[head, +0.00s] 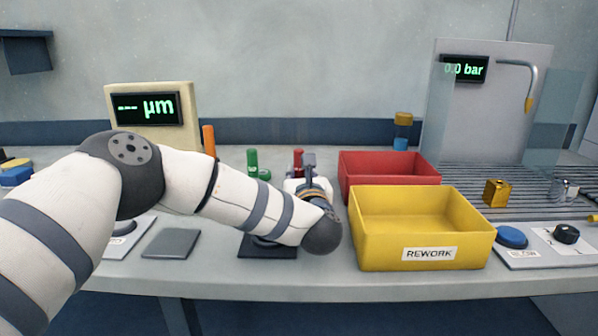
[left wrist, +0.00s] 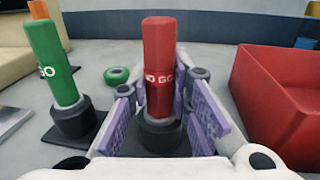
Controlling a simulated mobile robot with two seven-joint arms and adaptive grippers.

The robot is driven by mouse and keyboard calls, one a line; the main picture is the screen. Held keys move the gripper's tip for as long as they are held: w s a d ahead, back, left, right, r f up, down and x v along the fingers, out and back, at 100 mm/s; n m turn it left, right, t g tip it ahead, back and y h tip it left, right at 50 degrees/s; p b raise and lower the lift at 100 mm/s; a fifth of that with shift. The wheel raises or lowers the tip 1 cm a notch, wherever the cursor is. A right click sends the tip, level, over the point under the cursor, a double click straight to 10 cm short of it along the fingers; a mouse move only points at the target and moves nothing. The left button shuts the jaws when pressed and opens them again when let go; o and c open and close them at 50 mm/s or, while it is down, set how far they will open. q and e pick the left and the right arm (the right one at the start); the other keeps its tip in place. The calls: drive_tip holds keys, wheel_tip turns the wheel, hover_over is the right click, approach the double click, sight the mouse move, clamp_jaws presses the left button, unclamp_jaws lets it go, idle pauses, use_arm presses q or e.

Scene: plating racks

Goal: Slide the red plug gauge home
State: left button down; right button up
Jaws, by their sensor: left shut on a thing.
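The red plug gauge (left wrist: 158,60) with "NO GO" lettering stands upright in the left wrist view. Its foot is in a round dark collar (left wrist: 162,138); I cannot tell how deep it sits. My left gripper (left wrist: 162,95) is shut on the gauge, with purple-padded fingers on either side. In the head view the gauge's red top (head: 298,158) shows behind my left gripper (head: 309,165), and my wrist hides the rest. A green "GO" plug gauge (left wrist: 50,65) stands in its own dark holder to the left. My right gripper is not in view.
A green ring (left wrist: 117,75) lies on the table behind the gauges. A red bin (head: 390,180) and a yellow REWORK bin (head: 422,232) stand close on the right. A µm display (head: 150,108) and an orange handle (head: 208,139) are at the back left.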

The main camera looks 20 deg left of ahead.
use_arm(q)
drive_tip(key=c, duration=1.4)
unclamp_jaws()
drive_tip(key=shift+s, duration=0.1)
drive_tip(key=v, duration=1.2)
